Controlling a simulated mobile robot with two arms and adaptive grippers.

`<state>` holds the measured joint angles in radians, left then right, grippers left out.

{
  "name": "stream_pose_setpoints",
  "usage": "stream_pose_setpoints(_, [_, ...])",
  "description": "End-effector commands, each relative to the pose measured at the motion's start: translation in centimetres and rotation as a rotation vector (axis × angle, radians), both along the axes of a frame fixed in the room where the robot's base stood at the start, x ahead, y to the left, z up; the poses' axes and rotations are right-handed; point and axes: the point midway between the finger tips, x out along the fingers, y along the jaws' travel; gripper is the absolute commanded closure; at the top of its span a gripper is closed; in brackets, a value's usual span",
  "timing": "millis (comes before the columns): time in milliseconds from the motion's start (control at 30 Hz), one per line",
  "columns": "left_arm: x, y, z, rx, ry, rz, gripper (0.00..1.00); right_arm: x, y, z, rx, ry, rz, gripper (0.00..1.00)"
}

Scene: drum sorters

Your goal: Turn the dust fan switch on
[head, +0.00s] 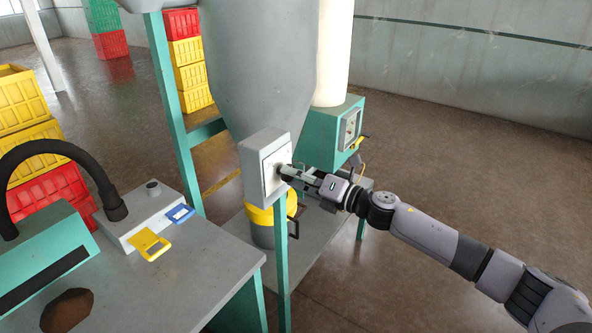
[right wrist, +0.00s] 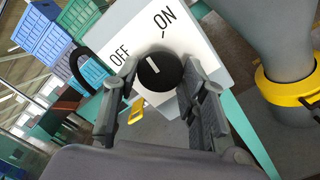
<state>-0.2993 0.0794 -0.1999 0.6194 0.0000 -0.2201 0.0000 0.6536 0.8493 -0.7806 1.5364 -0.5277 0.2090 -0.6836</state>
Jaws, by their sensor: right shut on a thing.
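The dust fan switch is a grey box (head: 263,165) on a green post, with a white face plate and a round black knob. In the right wrist view the plate (right wrist: 196,42) reads OFF at left and ON at upper right. The black knob (right wrist: 160,72) carries a short white mark; I cannot tell for sure which label it points to. My right gripper (head: 287,172) reaches in from the right and is shut on the knob, one finger on each side. In the head view the gripper hides most of the knob. My left gripper is not in view.
A grey hopper (head: 262,65) stands behind the switch, with a yellow-banded drum (head: 262,215) below. A green machine (head: 332,135) is behind the gripper. A grey table (head: 205,262) with a black hose (head: 75,150) is at left. Open floor lies right.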

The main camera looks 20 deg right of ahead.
Motion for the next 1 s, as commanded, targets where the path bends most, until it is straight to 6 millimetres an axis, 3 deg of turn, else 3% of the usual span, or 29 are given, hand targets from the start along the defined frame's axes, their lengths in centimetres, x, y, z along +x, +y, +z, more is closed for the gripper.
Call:
stream_pose_setpoints(500, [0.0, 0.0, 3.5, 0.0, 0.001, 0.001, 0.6, 0.1, -0.1, 0.4, 0.36, 0.279, -0.004, 0.89])
stream_pose_setpoints(1000, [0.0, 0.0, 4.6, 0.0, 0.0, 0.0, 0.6, 0.1, -0.2, 0.1, 0.522, 0.405, -0.005, 0.89])
